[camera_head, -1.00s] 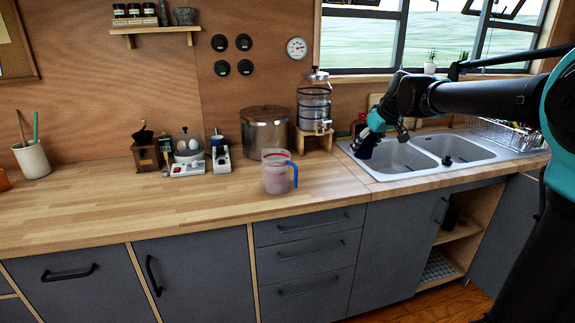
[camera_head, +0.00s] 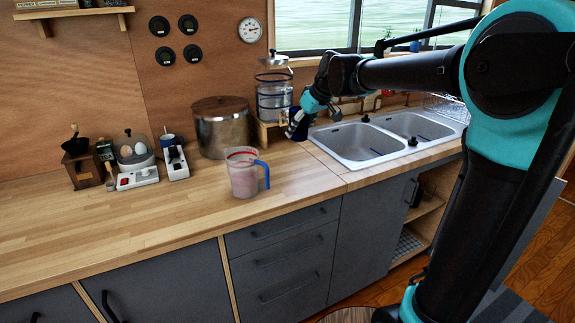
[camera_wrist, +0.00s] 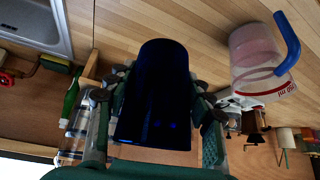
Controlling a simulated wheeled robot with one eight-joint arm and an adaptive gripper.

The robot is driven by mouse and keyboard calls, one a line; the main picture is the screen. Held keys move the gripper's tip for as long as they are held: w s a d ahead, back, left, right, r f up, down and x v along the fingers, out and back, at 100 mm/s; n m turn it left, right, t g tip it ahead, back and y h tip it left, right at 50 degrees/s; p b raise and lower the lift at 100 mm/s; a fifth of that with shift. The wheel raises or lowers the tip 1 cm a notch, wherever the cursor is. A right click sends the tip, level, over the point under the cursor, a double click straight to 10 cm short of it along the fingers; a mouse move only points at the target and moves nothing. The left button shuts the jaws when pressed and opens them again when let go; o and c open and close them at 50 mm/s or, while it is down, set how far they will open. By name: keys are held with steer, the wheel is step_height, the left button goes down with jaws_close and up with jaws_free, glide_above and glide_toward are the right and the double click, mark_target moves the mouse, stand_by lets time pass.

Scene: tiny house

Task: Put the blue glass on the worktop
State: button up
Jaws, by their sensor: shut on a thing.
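The blue glass (camera_wrist: 158,95) is dark blue and fills the middle of the wrist view, between the two fingers of my gripper. My gripper (camera_head: 300,117) is shut on it, near the left edge of the sink in the head view. Only a small part of the blue glass (camera_head: 297,128) shows there, partly hidden by the fingers. The wooden worktop (camera_head: 140,215) runs along the wall to the left of the sink. It also shows in the wrist view (camera_wrist: 190,30), beyond the glass.
A measuring jug (camera_head: 243,175) with a blue handle stands on the worktop. A steel pot (camera_head: 222,130) and a water dispenser (camera_head: 273,90) stand behind. The double sink (camera_head: 355,142) is at the right. The worktop's front left is clear.

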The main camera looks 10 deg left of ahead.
step_height(320, 180, down, 15)
steer(key=shift+r, duration=0.2)
stand_by(0.4)
steer(key=o, duration=1.3)
steer(key=shift+f, duration=0.1)
steer(key=v, duration=1.2)
steer(key=s+d+f+m+h, duration=0.5)
steer(key=s+d+f+m, duration=0.4)
steer(key=s+d+f, duration=1.2)
steer(key=shift+s+m, duration=0.4)
steer(key=shift+s, duration=0.6)
